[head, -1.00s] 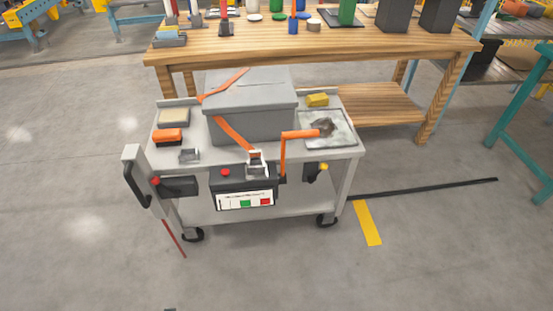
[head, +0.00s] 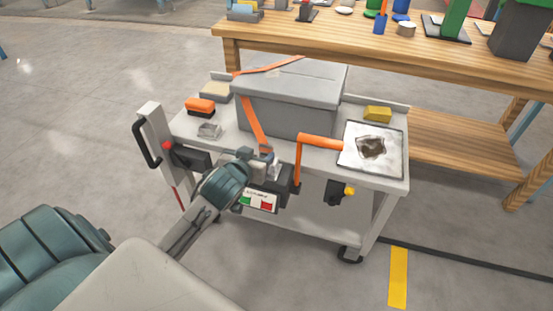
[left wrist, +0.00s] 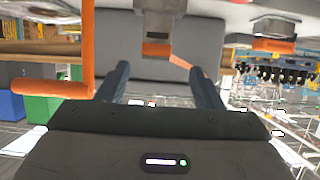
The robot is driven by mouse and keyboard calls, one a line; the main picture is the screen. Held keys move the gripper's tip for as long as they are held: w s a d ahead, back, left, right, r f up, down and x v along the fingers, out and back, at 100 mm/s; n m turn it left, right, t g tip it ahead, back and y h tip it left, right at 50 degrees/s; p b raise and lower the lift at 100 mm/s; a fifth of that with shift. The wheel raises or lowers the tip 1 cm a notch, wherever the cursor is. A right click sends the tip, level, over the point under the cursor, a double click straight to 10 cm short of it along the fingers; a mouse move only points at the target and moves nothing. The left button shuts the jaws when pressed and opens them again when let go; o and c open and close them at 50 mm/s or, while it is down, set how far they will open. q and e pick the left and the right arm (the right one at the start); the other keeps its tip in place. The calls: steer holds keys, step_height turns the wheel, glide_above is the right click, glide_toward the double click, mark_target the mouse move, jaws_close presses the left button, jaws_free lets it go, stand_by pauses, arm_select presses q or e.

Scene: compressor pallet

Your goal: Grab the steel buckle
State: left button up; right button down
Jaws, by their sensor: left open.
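The steel buckle (head: 274,171) is at the front edge of the cart, at the lower end of the orange strap (head: 252,124). My left gripper (head: 262,157) partly hides it in the head view. In the left wrist view the buckle (left wrist: 166,20) is a grey metal block at top centre, with an orange piece of strap at it. My left gripper (left wrist: 161,75) is open there, its two dark fingers apart with nothing held between them. The buckle lies beyond the fingertips, roughly in line with the gap. My right gripper is not in view.
The strap runs over a grey case (head: 290,100) on the cart (head: 390,178). An orange crank handle (head: 318,142) stands close right of the buckle. A tray (head: 352,160), yellow block (head: 377,114) and orange brush (head: 200,106) lie on the cart. A wooden bench (head: 440,75) stands behind.

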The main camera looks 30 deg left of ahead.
mark_target(265, 149)
arm_select(q)
steer(key=x, duration=0.3)
steer(key=shift+s, duration=0.1)
steer(key=shift+d+b+x, duration=0.15)
steer(key=shift+b+x, duration=0.1)
steer(key=shift+x, duration=1.3)
steer(key=shift+d+b+x, duration=0.15)
steer(key=shift+b+x, duration=0.05)
steer(key=shift+x, duration=1.3)
steer(key=shift+f, duration=0.2)
steer(key=c, duration=1.1)
